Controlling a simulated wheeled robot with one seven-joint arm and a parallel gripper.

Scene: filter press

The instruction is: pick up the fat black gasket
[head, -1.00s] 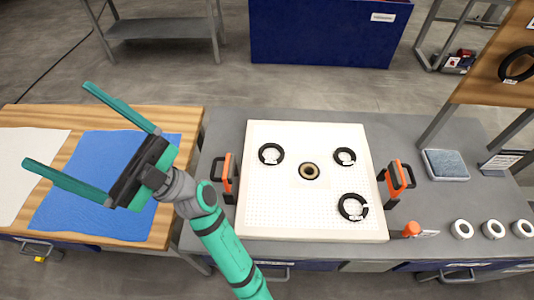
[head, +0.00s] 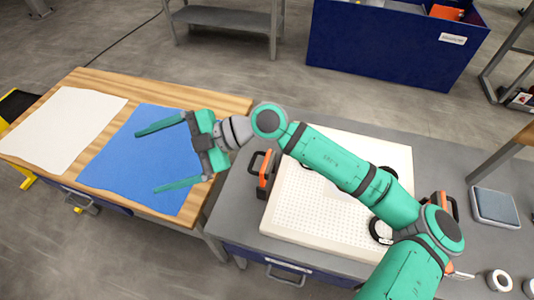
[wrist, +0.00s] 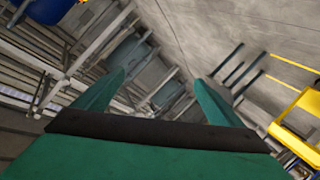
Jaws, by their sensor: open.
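A black ring gasket (head: 374,231) lies on the white perforated plate (head: 300,215) at its lower right in the head view. My arm covers part of it, and I cannot tell from the visible part how thick it is. Other black rings on the plate are mostly hidden behind my arm, with only slivers showing. My gripper (head: 146,161) is open and empty above the blue cloth, to the left of the plate and well away from the gasket. In the wrist view the gripper's fingers (wrist: 160,78) are spread with nothing between them; no gasket shows there.
The blue cloth (head: 150,150) and a white cloth (head: 65,128) lie on the wooden bench. Orange-and-black handles (head: 264,172) flank the plate. A grey-blue pad (head: 495,207) and white rings (head: 499,281) sit to the right. A blue bin (head: 390,45) stands behind.

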